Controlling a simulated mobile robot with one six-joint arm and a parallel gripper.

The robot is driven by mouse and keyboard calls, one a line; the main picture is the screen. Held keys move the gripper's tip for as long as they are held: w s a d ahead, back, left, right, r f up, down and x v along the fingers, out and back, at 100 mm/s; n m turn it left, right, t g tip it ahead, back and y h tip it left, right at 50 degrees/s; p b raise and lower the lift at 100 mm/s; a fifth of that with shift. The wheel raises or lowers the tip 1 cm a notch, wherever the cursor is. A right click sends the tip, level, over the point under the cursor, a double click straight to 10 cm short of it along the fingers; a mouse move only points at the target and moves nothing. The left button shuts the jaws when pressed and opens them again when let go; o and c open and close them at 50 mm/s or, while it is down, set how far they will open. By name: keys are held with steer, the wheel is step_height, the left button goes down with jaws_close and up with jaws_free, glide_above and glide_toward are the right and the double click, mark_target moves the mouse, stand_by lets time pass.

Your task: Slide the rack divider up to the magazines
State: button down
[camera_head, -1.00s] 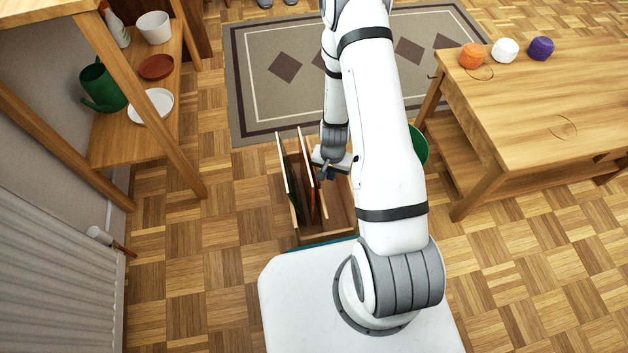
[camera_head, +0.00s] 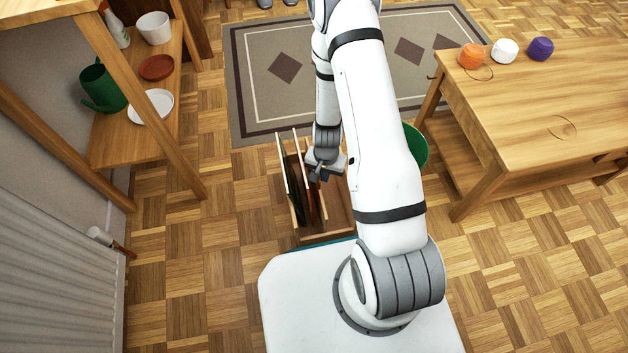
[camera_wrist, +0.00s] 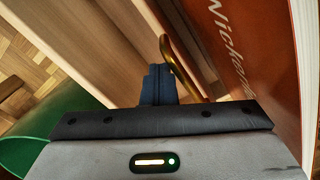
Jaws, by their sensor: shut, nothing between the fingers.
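The wooden rack (camera_head: 338,222) stands on the floor in front of my base. In it, upright thin pieces stand at the left: a light panel (camera_head: 284,165), dark green beside it, and a second light edge with red-orange (camera_head: 311,203). In the wrist view a red printed cover (camera_wrist: 255,50) stands at the right. A brass-coloured curved strip (camera_wrist: 178,62) runs close beside my fingers. Which upright piece is the divider is unclear. My gripper (camera_head: 317,176) is shut and empty, low at the right side of these pieces; in the wrist view its fingertips (camera_wrist: 158,75) show. Contact cannot be told.
A green bin (camera_head: 416,150) stands right of the rack, partly behind my arm. A wooden table (camera_head: 540,100) is at the right, a shelf unit (camera_head: 140,135) at the left. A rug (camera_head: 270,110) lies beyond. Floor left of the rack is clear.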

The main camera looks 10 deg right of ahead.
steer(key=shift+a+p, duration=0.35)
steer(key=shift+a, duration=1.65)
steer(key=shift+d, duration=1.05)
step_height(320, 180, up, 9)
steer(key=p, duration=0.8)
steer(key=shift+p, duration=0.35)
